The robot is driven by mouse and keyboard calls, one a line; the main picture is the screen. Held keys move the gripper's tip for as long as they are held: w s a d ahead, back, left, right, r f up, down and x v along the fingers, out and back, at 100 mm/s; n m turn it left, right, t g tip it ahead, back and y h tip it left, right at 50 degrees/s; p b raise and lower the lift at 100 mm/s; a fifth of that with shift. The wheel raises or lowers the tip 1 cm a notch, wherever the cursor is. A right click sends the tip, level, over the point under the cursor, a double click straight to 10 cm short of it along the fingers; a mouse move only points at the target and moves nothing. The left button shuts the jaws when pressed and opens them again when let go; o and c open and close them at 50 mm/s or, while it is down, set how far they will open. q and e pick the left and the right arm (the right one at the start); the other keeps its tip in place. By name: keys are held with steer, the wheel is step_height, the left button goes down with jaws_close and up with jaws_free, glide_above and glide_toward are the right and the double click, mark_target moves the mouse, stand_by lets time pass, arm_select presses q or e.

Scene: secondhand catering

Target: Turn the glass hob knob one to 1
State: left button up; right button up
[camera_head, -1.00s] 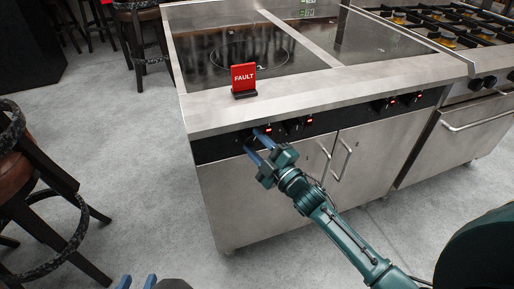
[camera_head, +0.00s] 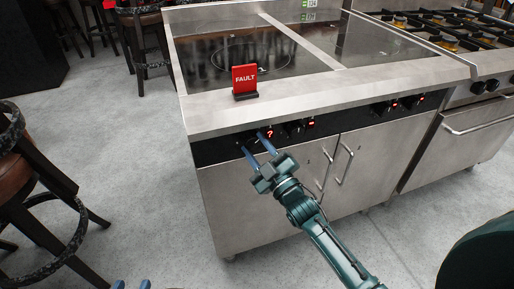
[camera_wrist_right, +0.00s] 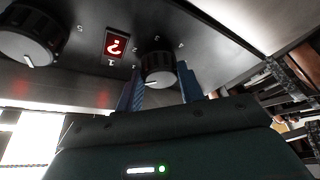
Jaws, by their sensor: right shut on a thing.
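The glass hob (camera_head: 240,62) has a black front panel with knobs and small red displays. My right gripper (camera_head: 254,143) reaches the leftmost knob (camera_head: 249,137) in the head view. In the right wrist view, its blue fingers are on both sides of that knob (camera_wrist_right: 158,66), shut on it. The display (camera_wrist_right: 117,43) beside this knob is lit with a red sign like a question mark, seen upside down. Printed numbers ring the knob, and its pointer setting is unclear. My left gripper (camera_head: 132,285) is at the bottom edge, with its two blue fingertips apart and nothing visible between them.
A red FAULT sign (camera_head: 244,81) stands on the hob's front rim. A second knob (camera_wrist_right: 32,35) is beside the held one. Cabinet handles (camera_head: 343,163) stick out below. A gas range (camera_head: 450,40) is at right, and bar stools (camera_head: 40,180) are at left.

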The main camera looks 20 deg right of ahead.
arm_select(q)
steer(key=shift+f, duration=0.1)
arm_select(e)
steer(key=o, duration=1)
arm_select(q)
steer(key=shift+d+f, duration=0.15)
arm_select(e)
steer(key=v, duration=1.3)
steer(key=shift+s+f, duration=0.1)
